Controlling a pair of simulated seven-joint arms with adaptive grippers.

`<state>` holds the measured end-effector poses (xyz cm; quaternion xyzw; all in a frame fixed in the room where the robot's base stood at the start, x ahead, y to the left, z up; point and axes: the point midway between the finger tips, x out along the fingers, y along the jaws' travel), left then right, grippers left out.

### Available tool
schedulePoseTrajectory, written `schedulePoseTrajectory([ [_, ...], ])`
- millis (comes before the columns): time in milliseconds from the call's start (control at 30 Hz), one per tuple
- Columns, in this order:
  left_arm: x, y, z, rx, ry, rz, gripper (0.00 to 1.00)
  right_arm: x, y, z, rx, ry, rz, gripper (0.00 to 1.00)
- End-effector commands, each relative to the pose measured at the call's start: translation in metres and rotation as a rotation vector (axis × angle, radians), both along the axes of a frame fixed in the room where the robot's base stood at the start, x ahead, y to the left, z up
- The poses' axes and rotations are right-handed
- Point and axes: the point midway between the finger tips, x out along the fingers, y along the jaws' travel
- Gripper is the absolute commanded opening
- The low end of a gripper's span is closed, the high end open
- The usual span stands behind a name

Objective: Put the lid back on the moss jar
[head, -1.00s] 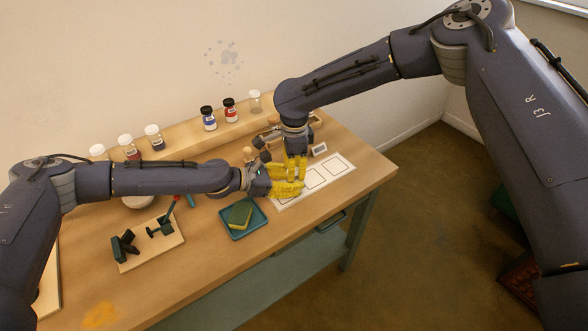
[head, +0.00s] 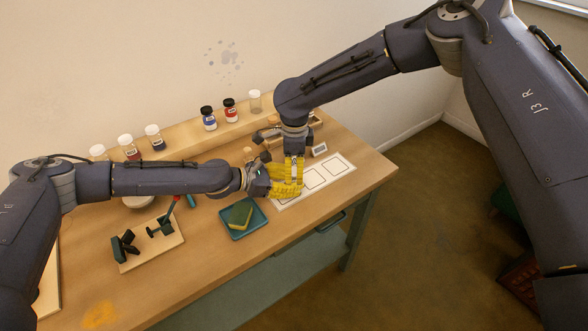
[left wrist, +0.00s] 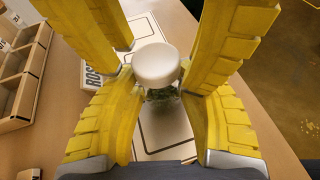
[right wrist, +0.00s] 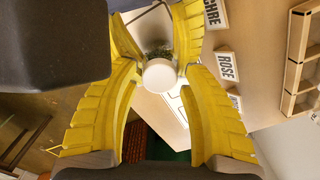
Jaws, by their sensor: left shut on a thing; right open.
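The moss jar is a small clear jar with green moss inside, seen in the left wrist view (left wrist: 161,93) and the right wrist view (right wrist: 158,51). Its round white lid (left wrist: 156,64) sits on top of the jar; I cannot tell how tightly. The lid also shows in the right wrist view (right wrist: 160,74). My left gripper (head: 287,190) is shut on the jar from the side. My right gripper (head: 294,182) points down from above, open, with its fingers on either side of the lid. In the head view the yellow fingers hide the jar.
A white sheet with outlined squares (head: 339,166) lies under the grippers. A label block reading ROSE (right wrist: 227,65) and a wooden compartment box (left wrist: 22,75) are close by. A teal tray (head: 254,229) with a sponge (head: 240,215) is in front. Several jars stand on the back shelf (head: 185,129).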

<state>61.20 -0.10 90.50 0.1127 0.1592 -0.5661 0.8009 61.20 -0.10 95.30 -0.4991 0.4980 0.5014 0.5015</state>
Motion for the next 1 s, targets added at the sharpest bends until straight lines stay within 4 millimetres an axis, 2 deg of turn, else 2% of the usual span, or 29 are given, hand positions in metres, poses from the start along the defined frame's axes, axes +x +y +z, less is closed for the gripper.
schedulePoseTrajectory([
  [167,0.0,0.001,-0.002,0.001,0.002,0.002,0.0,-0.001,0.0,0.01,0.001,0.002,0.001,0.5],
  [500,0.0,0.001,-0.002,0.001,0.002,0.002,0.0,0.0,0.0,0.043,0.0,0.0,0.0,0.5],
  [767,0.0,0.001,-0.001,0.002,0.001,0.001,0.0,0.0,0.0,0.044,0.0,0.001,0.001,0.52],
  [833,0.0,0.001,-0.001,0.002,0.001,0.001,0.0,0.0,0.0,0.044,0.001,-0.001,0.003,0.45],
  [1000,0.0,0.001,-0.001,0.002,0.001,0.001,0.0,0.011,0.007,0.045,0.026,-0.048,0.062,0.45],
])
